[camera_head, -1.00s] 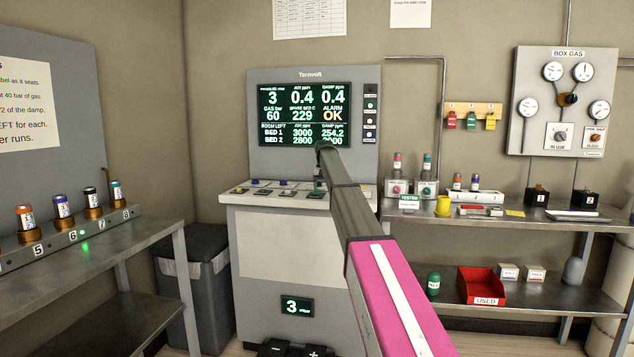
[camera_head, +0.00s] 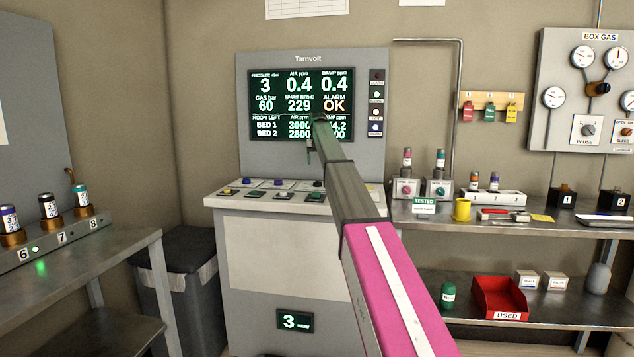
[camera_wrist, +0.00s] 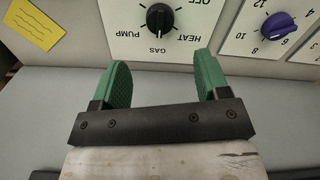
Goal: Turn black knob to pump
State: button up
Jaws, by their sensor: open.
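The black knob (camera_wrist: 159,18) sits on a white plate at the top of the wrist view, where the print appears upside down. The words OFF, HEAT, GAS and PUMP are printed around it. The knob's white mark seems to point at GAS. In the head view the black knob (camera_head: 317,184) is small, at the back right of the console desk. My gripper (camera_wrist: 163,80) is open, its two green fingers apart with nothing between them. The fingers are short of the knob in the wrist view and not touching it. In the head view my arm mostly hides the gripper.
A purple knob (camera_wrist: 278,25) is on the neighbouring plate, and a yellow note (camera_wrist: 42,22) lies on the other side. The console screen (camera_head: 290,105) stands behind the desk. A bench (camera_head: 400,212) with small devices is at right; another bench (camera_head: 100,262) is at left.

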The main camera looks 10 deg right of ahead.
aim_at(317, 183)
notch_tip(317, 183, down, 10)
jog(key=shift+r, duration=0.1)
dwell(0.4)
jog(key=c, duration=0.9)
